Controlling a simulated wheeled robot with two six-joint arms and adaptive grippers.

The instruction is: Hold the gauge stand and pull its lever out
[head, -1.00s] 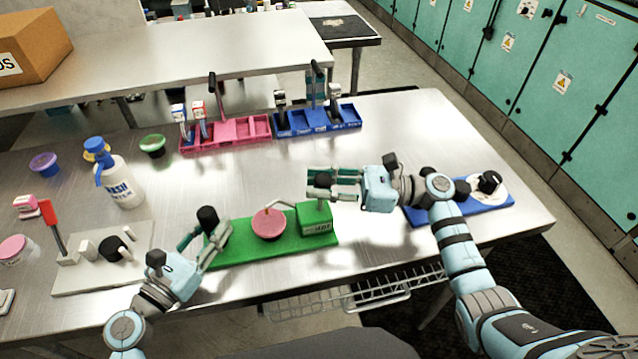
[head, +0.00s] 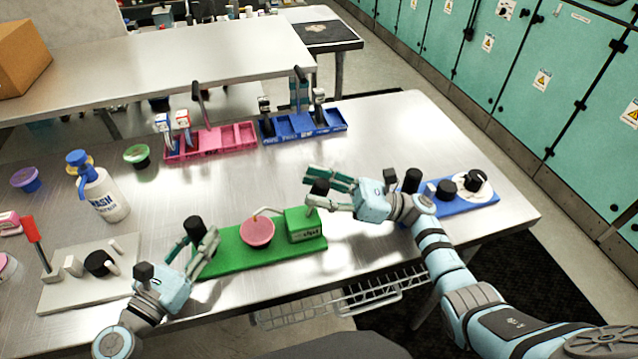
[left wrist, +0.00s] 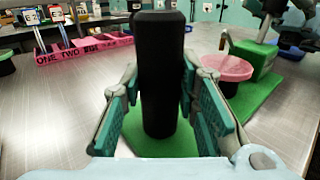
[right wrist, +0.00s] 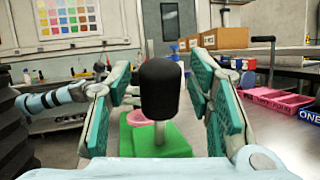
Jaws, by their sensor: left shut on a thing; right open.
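The gauge stand is a green base (head: 225,263) with a pink round dish (head: 257,231), a green box (head: 304,225) and a black upright post (head: 194,227) at its left end. My left gripper (head: 204,240) is shut on the post; the left wrist view shows the post (left wrist: 161,75) upright between the fingers. The lever has a black knob (right wrist: 161,88) on a thin metal rod by the green box. The knob also shows in the head view (head: 319,187). My right gripper (right wrist: 160,100) is open, with its fingers on either side of the knob, apart from it.
A blue stand (head: 480,199) with black knobs lies to the right, partly behind my right arm. A pale stand with a red lever (head: 33,230) lies at left. Pink (head: 210,143) and blue (head: 300,126) trays and a wash bottle (head: 101,193) stand further back. The middle is clear.

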